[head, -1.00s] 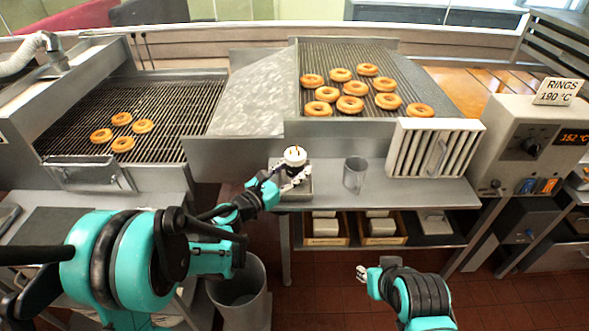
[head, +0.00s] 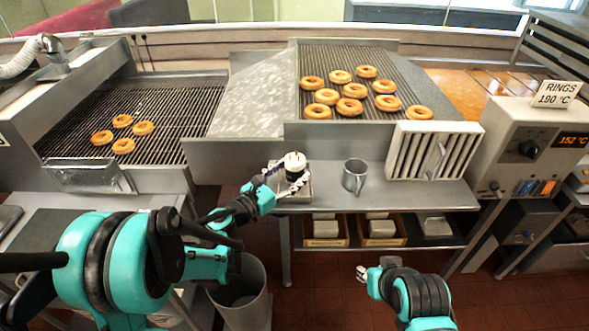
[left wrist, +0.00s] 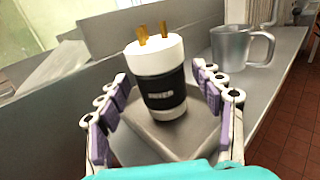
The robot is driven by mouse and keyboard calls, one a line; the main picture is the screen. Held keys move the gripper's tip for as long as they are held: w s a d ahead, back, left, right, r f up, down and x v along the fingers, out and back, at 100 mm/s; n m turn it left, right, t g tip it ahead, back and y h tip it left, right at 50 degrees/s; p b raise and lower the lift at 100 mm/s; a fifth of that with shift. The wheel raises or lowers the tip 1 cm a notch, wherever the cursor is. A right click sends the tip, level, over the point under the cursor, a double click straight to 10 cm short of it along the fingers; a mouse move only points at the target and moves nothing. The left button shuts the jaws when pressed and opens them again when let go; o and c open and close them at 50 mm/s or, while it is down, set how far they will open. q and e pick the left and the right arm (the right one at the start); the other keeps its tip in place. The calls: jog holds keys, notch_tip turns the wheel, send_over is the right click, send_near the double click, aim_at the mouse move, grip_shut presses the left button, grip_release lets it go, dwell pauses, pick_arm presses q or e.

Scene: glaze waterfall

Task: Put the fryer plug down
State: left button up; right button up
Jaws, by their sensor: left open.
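The fryer plug (head: 295,165) stands upright on a small grey tray (head: 305,191) on the metal shelf. In the left wrist view a gap shows between the plug and each finger. My right gripper (head: 364,273) is low in front of the shelf, away from the plug; its jaws are too small to read.
A metal mug (head: 354,175) stands on the shelf right of the plug. A slatted white panel (head: 433,151) is farther right. Doughnuts lie on the racks behind and at left. A grey bin (head: 240,295) stands below my left arm.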

pick_arm(q)
jog(key=p+v, duration=0.1)
jog(key=v, duration=0.9)
jog(key=shift+s+a, duration=0.1)
jog(key=shift+s, duration=0.1)
jog(key=s+f+m+g+y, duration=0.4)
jog(key=s+m, duration=0.5)
jog(key=m, duration=0.6)
jog(key=s+a+m+g+y, duration=0.2)
jog(key=s+a+m+y, duration=0.5)
jog(key=s+a+m, duration=0.3)
jog(key=s+m, duration=0.1)
jog(key=m, duration=0.1)
jog(key=shift+r+m+y, duration=0.3)
jog(key=shift+m+y, duration=0.1)
